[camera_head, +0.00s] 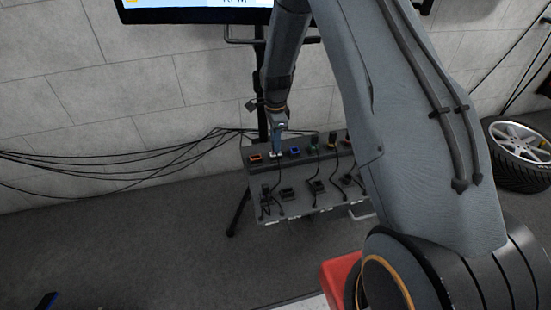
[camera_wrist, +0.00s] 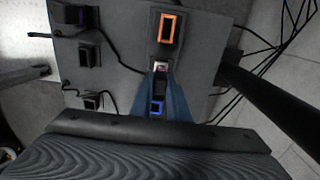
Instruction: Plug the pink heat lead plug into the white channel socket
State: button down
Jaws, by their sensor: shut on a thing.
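My gripper (camera_head: 278,150) is lowered over the top row of sockets on the grey panel. Its blue-grey fingers (camera_wrist: 161,76) are shut on a small dark plug with a trace of pink (camera_wrist: 161,70). The white channel socket (camera_wrist: 160,65) is right at the fingertips, between the orange and blue sockets; it also shows in the head view (camera_head: 276,156). The plug is at the white socket's opening, but the fingers hide much of it. I cannot tell how deep it sits.
An orange socket (camera_wrist: 167,28) and a blue socket (camera_wrist: 157,106) flank the white one. Green (camera_head: 313,147) and yellow (camera_head: 333,141) sockets lie farther right. Several dark plugs and cables cover the panel's lower part (camera_head: 288,193). A black stand pole (camera_wrist: 270,98) is close by.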

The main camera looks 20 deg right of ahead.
jog(key=c, duration=1.6)
grip_release()
